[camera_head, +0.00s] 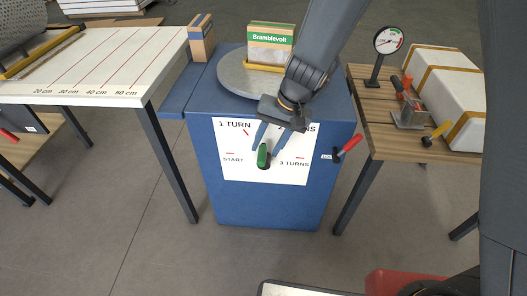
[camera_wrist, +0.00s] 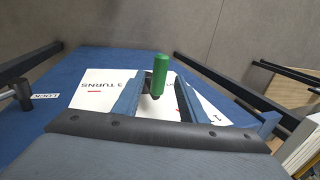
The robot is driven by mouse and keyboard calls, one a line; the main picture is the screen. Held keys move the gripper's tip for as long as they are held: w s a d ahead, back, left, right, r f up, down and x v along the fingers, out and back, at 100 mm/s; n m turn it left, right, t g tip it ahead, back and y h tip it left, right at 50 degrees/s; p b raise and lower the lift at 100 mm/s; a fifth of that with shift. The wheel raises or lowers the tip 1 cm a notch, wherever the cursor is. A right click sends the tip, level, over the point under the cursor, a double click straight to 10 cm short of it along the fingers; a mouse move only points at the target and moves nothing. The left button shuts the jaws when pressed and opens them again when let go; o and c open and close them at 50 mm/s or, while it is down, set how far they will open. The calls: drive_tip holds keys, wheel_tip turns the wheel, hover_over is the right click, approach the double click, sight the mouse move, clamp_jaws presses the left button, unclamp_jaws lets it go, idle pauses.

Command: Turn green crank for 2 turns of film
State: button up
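The green crank handle (camera_head: 262,155) sticks out from the white dial panel (camera_head: 236,172) on the front of the blue machine (camera_head: 228,207). The panel reads START, 1 TURN, 3 TURNS and a partly hidden 2 TURNS, with red marks. My gripper (camera_head: 268,147) is in front of the panel, its fingers pointing at the crank. In the wrist view the green handle (camera_wrist: 160,70) stands between the two spread fingers, with gaps on both sides. The gripper is open and not closed on it. The crank's dark base shows just below the handle; its arm is mostly hidden.
A red-handled LOCK lever (camera_head: 347,148) is on the machine's right side. A round turntable (camera_head: 233,80) on top carries a Bramblevolt box (camera_head: 269,45). A ruled table (camera_head: 120,75) stands left and a wooden table (camera_head: 375,130) with tools right.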

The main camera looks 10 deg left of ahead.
drive_tip(key=v, duration=0.3)
drive_tip(key=shift+d+r, duration=0.1)
drive_tip(key=shift+r, duration=0.15)
drive_tip(key=shift+c, duration=0.3)
drive_tip(key=c, duration=0.3)
drive_tip(key=shift+d+r+m, duration=0.1)
drive_tip(key=shift+d+m, duration=0.2)
drive_tip(key=shift+m, duration=0.2)
drive_tip(key=c, duration=0.4)
drive_tip(key=d+m+p, duration=0.1)
drive_tip(key=d+m, duration=0.1)
drive_tip(key=m, duration=0.2)
drive_tip(key=d+r+m+p, duration=0.1)
drive_tip(key=d+m, duration=0.2)
drive_tip(key=m, duration=0.2)
drive_tip(key=d+r+m+p, duration=0.1)
drive_tip(key=d+m, duration=0.1)
drive_tip(key=m, duration=0.3)
drive_tip(key=shift+w+d+r+y, duration=0.15)
drive_tip(key=shift+w+d+y, duration=0.1)
drive_tip(key=shift+w+y, duration=0.15)
clamp_jaws()
drive_tip(key=a+f+m, duration=0.3)
drive_tip(key=a+f, duration=0.4)
drive_tip(key=f, duration=0.1)
drive_tip(key=shift+s+f, duration=0.15)
drive_tip(key=shift+s, duration=0.25)
